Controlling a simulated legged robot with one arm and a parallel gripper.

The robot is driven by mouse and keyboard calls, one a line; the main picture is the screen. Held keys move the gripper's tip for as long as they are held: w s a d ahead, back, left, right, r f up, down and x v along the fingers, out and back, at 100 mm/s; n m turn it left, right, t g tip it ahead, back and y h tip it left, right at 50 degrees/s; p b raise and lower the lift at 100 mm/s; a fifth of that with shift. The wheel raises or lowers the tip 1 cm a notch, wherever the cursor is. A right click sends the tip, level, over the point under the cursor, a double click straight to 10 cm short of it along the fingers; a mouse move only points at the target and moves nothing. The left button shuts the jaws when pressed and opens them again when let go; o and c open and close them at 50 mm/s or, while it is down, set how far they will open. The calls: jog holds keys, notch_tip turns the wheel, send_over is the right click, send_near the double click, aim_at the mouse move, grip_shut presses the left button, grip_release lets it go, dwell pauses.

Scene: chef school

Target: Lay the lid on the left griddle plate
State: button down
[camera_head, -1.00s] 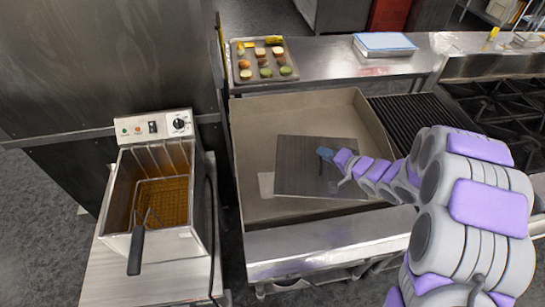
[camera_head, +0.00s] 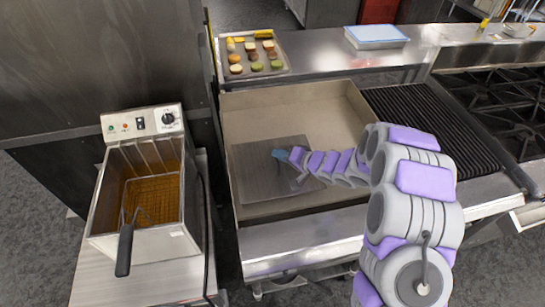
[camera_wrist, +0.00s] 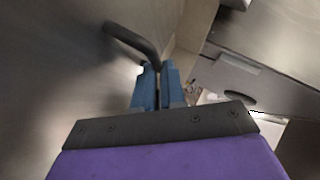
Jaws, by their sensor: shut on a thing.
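The lid (camera_head: 255,172) is a flat grey rectangle in the left part of the walled griddle (camera_head: 290,112). Its near and left edges lie close to the griddle's walls. I cannot tell whether it rests flat on the plate or hovers just above it. The left plate under it is hidden. My gripper (camera_head: 284,157) reaches in from the right over the lid. In the wrist view, my gripper's blue fingers (camera_wrist: 157,86) are shut on the lid's dark bent handle (camera_wrist: 130,41), with the lid's grey surface behind.
A deep fryer (camera_head: 145,195) with a basket stands left of the griddle. A ribbed grill (camera_head: 430,125) and burners (camera_head: 515,115) are to the right. A tray of food (camera_head: 255,55) and a blue-and-white box (camera_head: 376,37) sit on the back shelf.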

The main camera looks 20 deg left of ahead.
aim_at(264, 153)
jog(key=shift+w+a+f, duration=0.1)
jog(key=shift+w+f, duration=0.05)
jog(key=shift+w, duration=0.05)
jog(key=shift+w+a+f+b, duration=0.2)
jog(key=shift+a+f+b, duration=0.15)
jog(key=shift+a+f, duration=0.2)
jog(key=shift+w+a+f+b, duration=0.15)
jog(key=shift+a+f+b, duration=0.15)
jog(key=shift+a+f, duration=0.25)
jog(key=shift+a+r, duration=0.15)
jog(key=shift+a, duration=0.25)
jog(key=c, duration=1.5)
grip_release()
jog(key=shift+c, duration=0.2)
jog(key=o, duration=0.3)
jog(key=shift+d, duration=0.3)
jog(key=shift+r, duration=0.1)
jog(key=p+v, duration=0.3)
jog(key=v, duration=0.8)
jog(key=shift+s+d, duration=0.25)
jog(key=shift+d, duration=0.1)
